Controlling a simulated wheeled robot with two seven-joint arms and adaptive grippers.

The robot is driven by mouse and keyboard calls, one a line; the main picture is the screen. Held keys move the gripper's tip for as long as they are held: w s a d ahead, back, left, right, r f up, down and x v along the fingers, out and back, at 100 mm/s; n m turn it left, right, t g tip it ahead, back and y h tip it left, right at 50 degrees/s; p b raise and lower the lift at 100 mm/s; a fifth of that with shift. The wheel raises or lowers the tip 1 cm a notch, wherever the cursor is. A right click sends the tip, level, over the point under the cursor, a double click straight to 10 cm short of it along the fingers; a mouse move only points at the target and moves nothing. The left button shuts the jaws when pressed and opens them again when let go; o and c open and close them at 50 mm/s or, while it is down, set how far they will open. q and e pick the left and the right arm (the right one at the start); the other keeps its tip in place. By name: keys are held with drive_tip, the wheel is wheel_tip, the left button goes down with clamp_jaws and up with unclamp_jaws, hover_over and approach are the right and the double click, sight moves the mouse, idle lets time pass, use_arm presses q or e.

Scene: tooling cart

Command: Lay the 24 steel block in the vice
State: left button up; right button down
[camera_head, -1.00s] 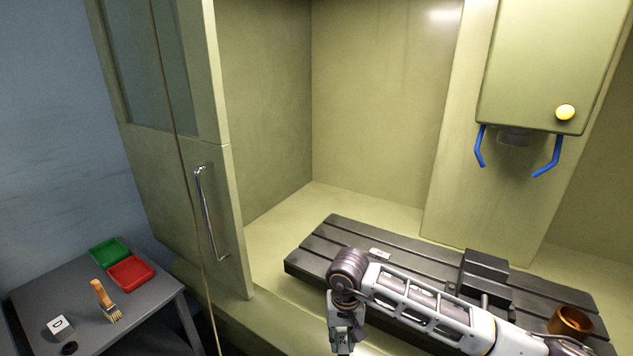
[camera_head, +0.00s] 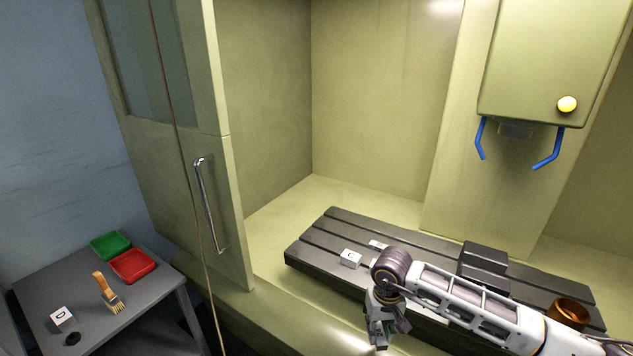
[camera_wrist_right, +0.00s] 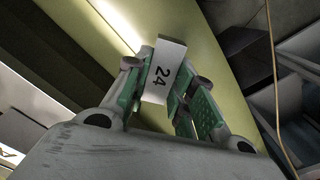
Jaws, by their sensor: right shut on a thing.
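The 24 steel block (camera_wrist_right: 166,70) is a pale block with a black "24" on its face, seen in the right wrist view. My right gripper (camera_wrist_right: 165,95) is shut on it, with a green-padded finger on each side. In the head view my right gripper (camera_head: 382,338) hangs low, in front of the machine bed. The block cannot be made out clearly there. The vice (camera_head: 484,262) shows as dark jaws on the bed, right of the gripper and behind my right forearm, which hides its lower front. My left gripper is not in view.
The slotted bed (camera_head: 325,232) carries a white block marked C (camera_head: 350,259), another pale piece (camera_head: 377,245) and a copper-coloured cup (camera_head: 571,312). The side table (camera_head: 165,300) holds green (camera_head: 110,245) and red (camera_head: 133,265) trays, a brush (camera_head: 107,292) and a marked block (camera_head: 62,318).

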drive_tip(key=shift+m, duration=0.4)
drive_tip(key=d, duration=0.5)
drive_tip(key=shift+w+d+f, duration=0.2)
drive_tip(key=shift+w+d, duration=0.05)
drive_tip(key=shift+d, duration=0.1)
drive_tip(key=shift+a, duration=0.15)
